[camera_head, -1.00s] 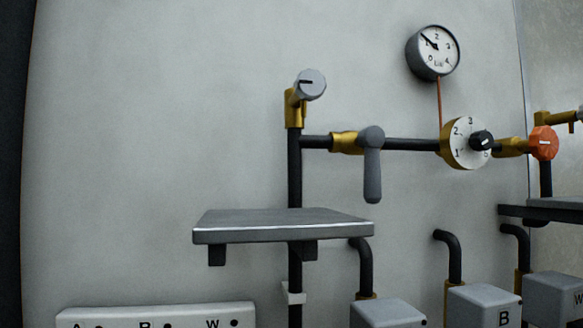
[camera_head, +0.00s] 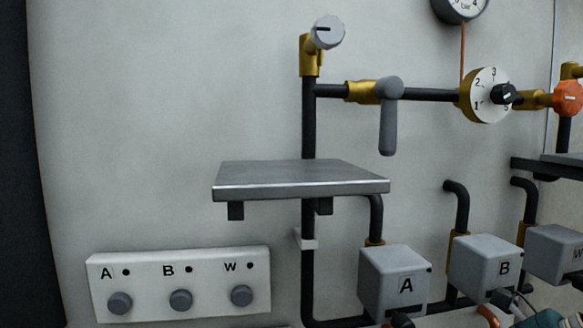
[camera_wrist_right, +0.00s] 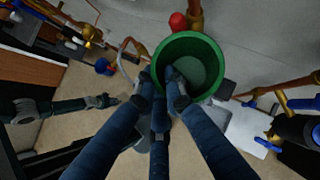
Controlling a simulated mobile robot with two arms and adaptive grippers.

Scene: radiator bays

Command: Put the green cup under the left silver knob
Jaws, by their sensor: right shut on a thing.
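The green cup (camera_wrist_right: 190,45) is in the right wrist view, seen into its open mouth. My right gripper (camera_wrist_right: 162,82) is shut on its near wall, one finger inside the rim. The cup is not visible in the head view. The left silver knob (camera_head: 327,32) sits on a brass fitting at the top of a black pipe. A grey shelf (camera_head: 300,178) lies below this knob, and its top is bare. An arm that looks like my left one, with its gripper (camera_wrist_right: 108,101), shows at the left of the right wrist view; its opening is unclear.
A grey lever (camera_head: 389,115) hangs above the shelf's right part. A numbered dial (camera_head: 487,95) and an orange knob (camera_head: 567,98) are farther right. A panel with several round buttons (camera_head: 180,258) and grey box A (camera_head: 395,283) stand lower. The wall left of the shelf is clear.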

